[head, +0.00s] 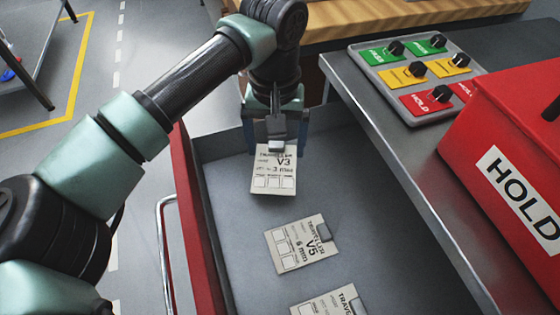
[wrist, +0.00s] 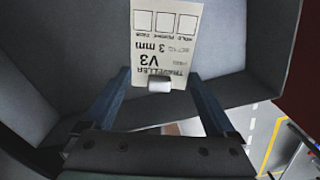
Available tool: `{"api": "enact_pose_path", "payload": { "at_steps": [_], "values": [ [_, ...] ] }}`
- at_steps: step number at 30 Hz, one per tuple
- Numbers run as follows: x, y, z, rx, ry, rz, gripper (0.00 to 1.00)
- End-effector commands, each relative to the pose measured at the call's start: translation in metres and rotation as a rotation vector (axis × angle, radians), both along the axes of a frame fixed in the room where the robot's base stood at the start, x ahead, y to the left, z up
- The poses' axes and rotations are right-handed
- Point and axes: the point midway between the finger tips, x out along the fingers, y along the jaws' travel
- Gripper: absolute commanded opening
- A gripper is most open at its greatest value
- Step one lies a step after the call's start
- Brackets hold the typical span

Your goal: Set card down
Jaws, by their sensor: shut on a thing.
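The V3 traveller card (head: 273,172) is cream with a small grey block at its top edge. My gripper (head: 276,132) is shut on that block, at the far end of the open drawer (head: 235,225). In the wrist view the V3 card (wrist: 165,35) appears upside down, with its block between the fingers of my gripper (wrist: 160,84). I cannot tell whether the card touches the drawer floor. A V5 card (head: 297,245) lies on the drawer floor nearer the camera. Another traveller card (head: 325,303) is partly cut off at the bottom edge.
The drawer has a red front (head: 195,225) on the left. A grey worktop (head: 380,130) borders it on the right, carrying a tray (head: 369,69) of green, yellow and red tags and a red HOLD box (head: 515,130). Bare drawer floor lies around the cards.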

Motion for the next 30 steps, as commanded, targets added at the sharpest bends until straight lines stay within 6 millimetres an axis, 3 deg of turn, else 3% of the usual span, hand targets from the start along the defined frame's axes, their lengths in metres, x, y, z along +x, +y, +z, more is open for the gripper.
{"api": "enact_pose_path", "payload": {
  "at_steps": [10,22,23,30],
  "values": [
    [0.0,0.0,-0.04,-0.001,0.001,0.0,0.38],
    [0.0,0.0,-0.046,0.002,-0.001,-0.001,0.38],
    [0.0,0.0,-0.045,0.001,-0.001,-0.001,0.97],
    [0.0,0.0,-0.044,0.001,-0.001,0.0,1.0]
  ]
}}
